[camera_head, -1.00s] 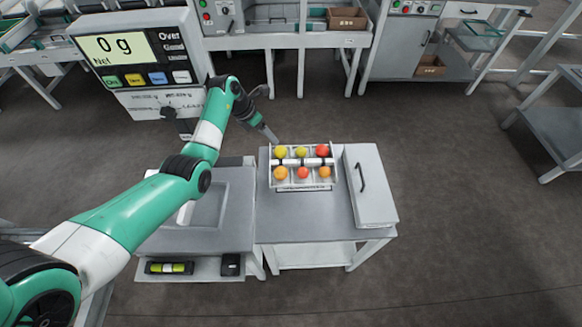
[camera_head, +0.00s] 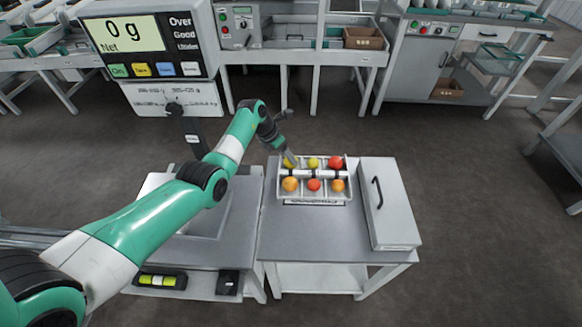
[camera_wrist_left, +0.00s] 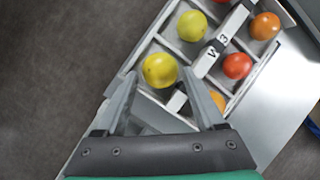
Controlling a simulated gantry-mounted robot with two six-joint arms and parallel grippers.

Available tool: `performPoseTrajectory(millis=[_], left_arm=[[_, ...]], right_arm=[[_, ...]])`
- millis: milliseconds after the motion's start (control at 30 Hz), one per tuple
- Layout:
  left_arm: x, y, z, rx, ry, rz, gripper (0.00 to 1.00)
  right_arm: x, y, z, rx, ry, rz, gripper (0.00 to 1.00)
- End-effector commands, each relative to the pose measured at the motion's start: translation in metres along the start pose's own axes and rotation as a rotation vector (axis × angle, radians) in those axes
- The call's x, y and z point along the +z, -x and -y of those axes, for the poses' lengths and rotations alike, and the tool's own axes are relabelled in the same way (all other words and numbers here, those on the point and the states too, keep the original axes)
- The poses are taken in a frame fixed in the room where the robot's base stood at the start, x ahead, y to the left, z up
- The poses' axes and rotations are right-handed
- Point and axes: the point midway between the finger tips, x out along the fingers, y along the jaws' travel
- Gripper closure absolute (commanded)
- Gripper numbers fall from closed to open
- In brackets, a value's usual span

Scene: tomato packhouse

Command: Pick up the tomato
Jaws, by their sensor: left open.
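Several tomatoes sit in a compartmented tray (camera_head: 315,199) on the table. The back row holds a yellow tomato (camera_head: 289,162) at the left, a yellow-green tomato (camera_head: 313,163) in the middle and a red tomato (camera_head: 336,162) at the right. The front row holds an orange tomato (camera_head: 290,184), a small red tomato (camera_head: 314,184) and another orange tomato (camera_head: 337,185). My left gripper (camera_head: 290,158) is open at the back-left compartment. In the left wrist view its two fingers point towards the yellow tomato (camera_wrist_left: 160,70), which lies just beyond the fingertips. My right gripper is out of view.
A grey lidded box (camera_head: 391,205) with a black handle stands right of the tray. A scale display (camera_head: 126,40) reading 0 g rises behind at left. The table front (camera_head: 310,240) is clear. A spirit level (camera_head: 158,281) lies on a lower ledge.

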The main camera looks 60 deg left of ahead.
Motion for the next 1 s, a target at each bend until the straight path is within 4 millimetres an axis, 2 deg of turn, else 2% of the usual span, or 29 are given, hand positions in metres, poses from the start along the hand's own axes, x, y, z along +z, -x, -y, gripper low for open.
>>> performPoseTrajectory(millis=[33,100,400,467,600,867,1000], left_arm=[[-0.004,-0.016,-0.001,-0.001,-0.001,-0.001,0.29],[-0.003,-0.023,-0.001,0.000,-0.001,0.000,0.29],[0.000,-0.024,0.000,0.000,-0.001,0.000,0.29],[0.000,-0.024,0.000,0.000,0.000,0.000,0.38],[0.000,-0.024,0.000,0.000,0.000,0.000,0.63],[0.000,-0.023,0.000,0.000,0.000,0.000,0.64],[0.004,-0.015,0.002,0.000,0.000,0.001,0.64]], right_arm=[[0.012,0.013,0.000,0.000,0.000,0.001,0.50],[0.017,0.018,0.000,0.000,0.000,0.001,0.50],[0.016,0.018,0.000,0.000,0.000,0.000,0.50],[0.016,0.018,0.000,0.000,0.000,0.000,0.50],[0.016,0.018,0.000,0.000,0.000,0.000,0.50],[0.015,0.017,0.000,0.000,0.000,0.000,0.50],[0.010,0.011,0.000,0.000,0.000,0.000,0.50]])
